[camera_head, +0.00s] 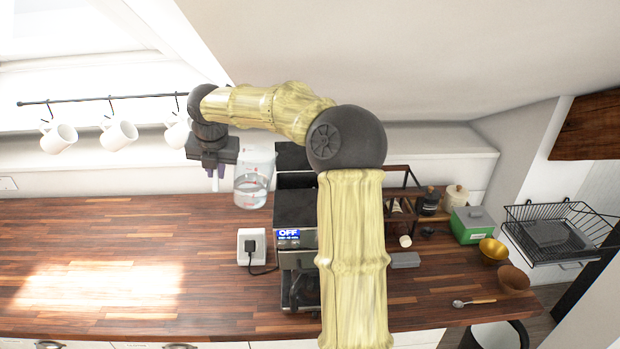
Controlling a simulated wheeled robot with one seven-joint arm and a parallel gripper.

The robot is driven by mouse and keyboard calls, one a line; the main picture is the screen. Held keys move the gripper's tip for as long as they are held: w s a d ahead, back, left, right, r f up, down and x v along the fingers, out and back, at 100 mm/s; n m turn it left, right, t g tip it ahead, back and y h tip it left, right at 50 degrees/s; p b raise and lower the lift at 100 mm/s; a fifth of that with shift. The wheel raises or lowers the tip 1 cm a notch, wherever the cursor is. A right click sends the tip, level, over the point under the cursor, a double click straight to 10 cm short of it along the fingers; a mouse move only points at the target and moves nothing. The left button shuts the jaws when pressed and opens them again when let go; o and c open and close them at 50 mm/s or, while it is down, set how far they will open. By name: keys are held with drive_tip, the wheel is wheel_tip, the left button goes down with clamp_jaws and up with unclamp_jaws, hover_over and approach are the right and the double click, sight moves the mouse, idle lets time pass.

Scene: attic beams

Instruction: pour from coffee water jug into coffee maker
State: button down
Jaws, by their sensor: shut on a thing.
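A clear jug (253,183) with red markings holds some water in its lower half. It is upright, to the left of the coffee maker. My gripper (217,178) points down at the jug's left side and is shut on it; the handle and the exact grip are hard to make out. I cannot tell whether the jug's base touches the counter. The dark coffee maker (295,210) stands on the counter just right of the jug, with its blue display reading OFF. My arm hides its right side, and what shows of its top rear looks open.
A socket box (251,243) with a plugged cable stands left of the coffee maker. White mugs (119,134) hang from a rail at left. Right of my arm are a green box (472,225), bowls (493,250) and a spoon (474,302). The left wooden counter (90,235) is clear.

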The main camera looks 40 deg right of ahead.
sight(214, 189)
drive_tip(key=shift+g+h, duration=0.4)
drive_tip(key=shift+h, duration=0.5)
drive_tip(key=shift+w+a+f+b, duration=0.1)
drive_tip(key=shift+a+f+b, duration=0.15)
drive_tip(key=shift+f, duration=0.7)
drive_tip(key=shift+w+a+f+b, duration=0.15)
drive_tip(key=shift+f+b, duration=0.2)
drive_tip(key=shift+f, duration=0.55)
drive_tip(key=shift+w+a+f+b, duration=0.1)
drive_tip(key=shift+a+f+b, duration=0.15)
drive_tip(key=shift+f, duration=0.8)
drive_tip(key=s+a+f+m+g+y+p, duration=0.1)
drive_tip(key=s+a+f+m+g, duration=0.1)
drive_tip(key=f+m, duration=0.7)
drive_tip(key=s+a+f+m+g+p, duration=0.2)
drive_tip(key=s+f+m, duration=0.3)
drive_tip(key=f+m, duration=0.3)
drive_tip(key=s+a+f+m+g+y+p, duration=0.1)
drive_tip(key=s+a+f+m+g+p, duration=0.1)
drive_tip(key=f+m, duration=0.7)
drive_tip(key=s+a+m+g, duration=0.1)
drive_tip(key=a+m+g, duration=0.1)
drive_tip(key=shift+s+f+m+y, duration=0.2)
drive_tip(key=shift+f+m+y, duration=0.1)
drive_tip(key=shift+m, duration=0.1)
drive_tip(key=shift+d, duration=0.1)
